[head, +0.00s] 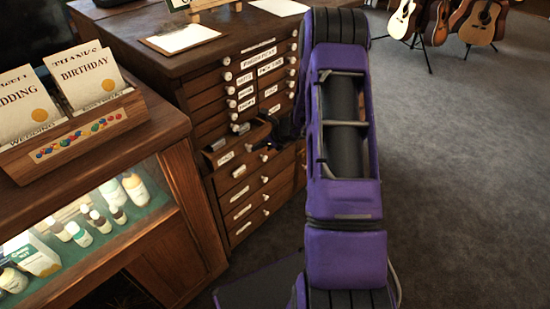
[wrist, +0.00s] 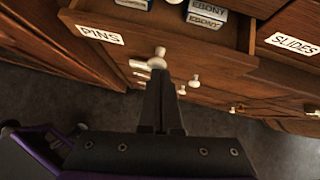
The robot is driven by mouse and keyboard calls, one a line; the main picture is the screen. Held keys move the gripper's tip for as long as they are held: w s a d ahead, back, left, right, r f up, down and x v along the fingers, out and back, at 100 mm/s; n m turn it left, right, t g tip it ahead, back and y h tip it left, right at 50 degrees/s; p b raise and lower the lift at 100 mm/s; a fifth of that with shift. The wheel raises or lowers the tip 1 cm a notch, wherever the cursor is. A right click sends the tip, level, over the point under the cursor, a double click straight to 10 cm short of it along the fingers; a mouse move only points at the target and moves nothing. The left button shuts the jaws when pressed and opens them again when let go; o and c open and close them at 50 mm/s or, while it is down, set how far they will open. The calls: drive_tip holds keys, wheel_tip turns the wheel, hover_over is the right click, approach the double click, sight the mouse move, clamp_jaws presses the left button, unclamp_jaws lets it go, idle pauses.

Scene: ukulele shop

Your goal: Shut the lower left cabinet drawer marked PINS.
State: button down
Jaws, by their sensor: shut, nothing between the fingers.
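The PINS drawer (wrist: 140,35) is pulled out, its white label at the left of its front in the wrist view. Small boxes marked EBONY (wrist: 207,12) lie inside it. Its white knob (wrist: 157,60) is right at my fingertips. My gripper (wrist: 160,75) is shut and empty in front of the drawer; I cannot tell whether the fingers touch the knob. In the head view the open drawer (head: 226,157) sticks out from the wooden cabinet (head: 185,60), and my gripper (head: 266,146) is a dark shape at its right, partly hidden by my arm.
The SLIDES drawer (wrist: 290,42) is to the right of the PINS drawer. More drawers with white knobs lie below. A glass display case (head: 90,235) with bottles stands close at left, a card rack (head: 75,130) on top. Carpet (head: 460,180) at right is clear, with guitars beyond.

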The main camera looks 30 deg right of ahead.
drive_tip(key=p, duration=0.1)
approach(236, 140)
drive_tip(key=x, duration=0.4)
drive_tip(key=shift+s+f, duration=0.15)
drive_tip(key=shift+f, duration=0.1)
drive_tip(key=shift+w+a+r, duration=0.1)
drive_tip(key=shift+w+r, duration=0.05)
drive_tip(key=shift+w, duration=0.05)
